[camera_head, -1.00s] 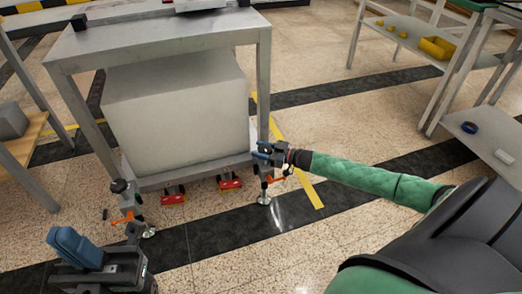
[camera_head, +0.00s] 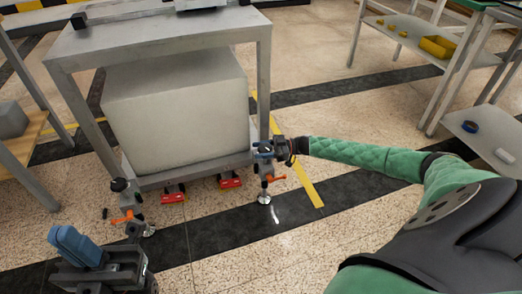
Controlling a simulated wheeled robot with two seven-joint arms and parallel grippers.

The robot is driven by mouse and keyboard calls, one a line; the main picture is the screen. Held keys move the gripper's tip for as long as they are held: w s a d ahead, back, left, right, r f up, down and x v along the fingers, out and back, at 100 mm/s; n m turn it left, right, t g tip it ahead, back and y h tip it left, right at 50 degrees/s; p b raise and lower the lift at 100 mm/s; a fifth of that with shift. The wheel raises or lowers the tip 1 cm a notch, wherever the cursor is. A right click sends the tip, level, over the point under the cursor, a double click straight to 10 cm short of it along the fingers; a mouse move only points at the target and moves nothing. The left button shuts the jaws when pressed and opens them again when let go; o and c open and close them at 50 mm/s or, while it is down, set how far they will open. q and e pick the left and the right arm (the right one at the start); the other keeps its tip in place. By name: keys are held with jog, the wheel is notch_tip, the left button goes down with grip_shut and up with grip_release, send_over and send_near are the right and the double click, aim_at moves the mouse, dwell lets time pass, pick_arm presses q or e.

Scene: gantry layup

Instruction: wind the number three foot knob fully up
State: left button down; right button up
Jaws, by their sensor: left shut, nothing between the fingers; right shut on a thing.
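A grey metal gantry table (camera_head: 160,46) stands on feet with a large pale block (camera_head: 178,115) on its lower shelf. The front right foot (camera_head: 264,198) has an orange lever (camera_head: 276,178) and a round base on the floor. My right gripper (camera_head: 264,150) is at the top of this foot, shut on what looks like its knob, which the fingers mostly hide. The front left foot (camera_head: 149,231) has a black knob (camera_head: 119,185) and an orange lever (camera_head: 122,218). My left gripper (camera_head: 75,245) is low at the left, shut and empty, apart from that foot. No foot number is readable.
Two red pedals or caster brakes (camera_head: 230,181) sit under the shelf's front edge. A side table (camera_head: 20,150) stands at the left. The floor between is clear.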

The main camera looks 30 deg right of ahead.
jog(key=n+g+y+b, duration=0.1)
jog(key=n+g, duration=0.2)
jog(key=g, duration=0.2)
jog(key=shift+s, duration=0.15)
jog(key=shift+s+n+g+y+b, duration=0.15)
jog(key=shift+n+g+b, duration=0.1)
jog(key=shift+n+g, duration=0.5)
jog(key=shift+s+n+g+y+b, duration=0.2)
jog(key=shift+n+g, duration=0.25)
jog(key=shift+g, duration=0.5)
jog(key=shift+w+g, duration=0.1)
jog(key=shift+g, duration=0.2)
jog(key=o, duration=1)
jog(key=shift+c, duration=0.2)
jog(key=shift+d, duration=0.4)
jog(key=shift+w+d+p, duration=0.15)
jog(key=shift+d+p, duration=0.15)
jog(key=shift+d, duration=1.45)
jog(key=shift+w+d+p, duration=0.15)
jog(key=shift+d+p, duration=0.1)
jog(key=shift+d, duration=1.45)
